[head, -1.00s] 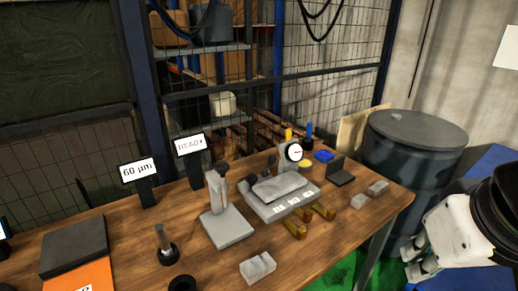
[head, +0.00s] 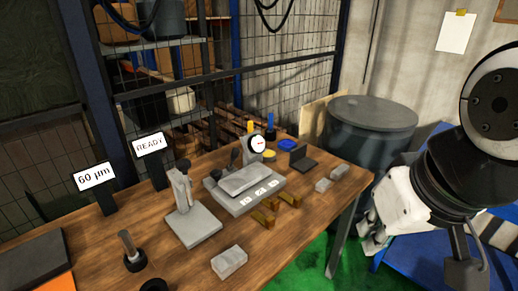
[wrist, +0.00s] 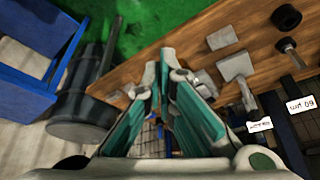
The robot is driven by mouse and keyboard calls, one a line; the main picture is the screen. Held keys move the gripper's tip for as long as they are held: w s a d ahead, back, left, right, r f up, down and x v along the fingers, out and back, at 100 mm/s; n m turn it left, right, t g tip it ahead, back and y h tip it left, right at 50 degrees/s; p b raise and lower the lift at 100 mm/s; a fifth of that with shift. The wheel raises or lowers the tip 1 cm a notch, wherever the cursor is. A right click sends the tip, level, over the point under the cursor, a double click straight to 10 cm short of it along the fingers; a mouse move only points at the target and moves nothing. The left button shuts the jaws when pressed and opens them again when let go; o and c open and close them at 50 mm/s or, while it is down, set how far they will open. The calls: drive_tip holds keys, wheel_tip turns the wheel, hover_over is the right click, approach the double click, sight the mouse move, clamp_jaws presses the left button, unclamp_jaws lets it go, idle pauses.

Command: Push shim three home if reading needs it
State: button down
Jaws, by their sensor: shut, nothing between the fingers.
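A grey fixture (head: 245,190) with a dial gauge (head: 257,144) stands on the wooden bench. Its front face bears several small white labels, too small to read. Two brass shims stick out at its front, one at the left (head: 263,218) and one at the right (head: 290,200); a third shim cannot be made out. A display (head: 95,177) reads "60 µm" and another (head: 149,144) reads "READY". My gripper (head: 372,245) is off the bench's right edge, apart from the fixture. In the wrist view my gripper (wrist: 159,70) is shut and empty.
A dark drum (head: 371,130) stands beyond the bench's right end. Grey blocks (head: 229,262) lie on the bench (head: 200,262), and a grey stand (head: 193,225) is left of the fixture. A blue surface (head: 440,245) lies behind my arm. Green floor shows before the bench.

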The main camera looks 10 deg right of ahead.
drive_tip(key=w+f+m+y+b, duration=0.5)
drive_tip(key=w+f+m+b, duration=0.4)
drive_tip(key=w+f+m, duration=0.5)
drive_tip(key=w+d+f+m+t+b, duration=0.2)
drive_tip(key=w+d+f+m+b, duration=0.5)
drive_tip(key=w+d+f+m, duration=0.4)
drive_tip(key=w+d+m, duration=0.1)
drive_tip(key=w+m, duration=0.2)
drive_tip(key=w, duration=0.1)
drive_tip(key=shift+d+f+t, duration=0.2)
drive_tip(key=shift+f+t, duration=0.15)
drive_tip(key=shift+t, duration=0.05)
drive_tip(key=b+x, duration=0.3)
drive_tip(key=x, duration=0.7)
drive_tip(key=shift+a+f, duration=0.15)
drive_tip(key=shift+a, duration=0.05)
drive_tip(key=shift+w+a, duration=0.75)
drive_tip(key=shift+w, duration=0.2)
drive_tip(key=shift+w+a+r, duration=0.2)
drive_tip(key=shift+w+a, duration=0.15)
drive_tip(key=shift+w, duration=0.3)
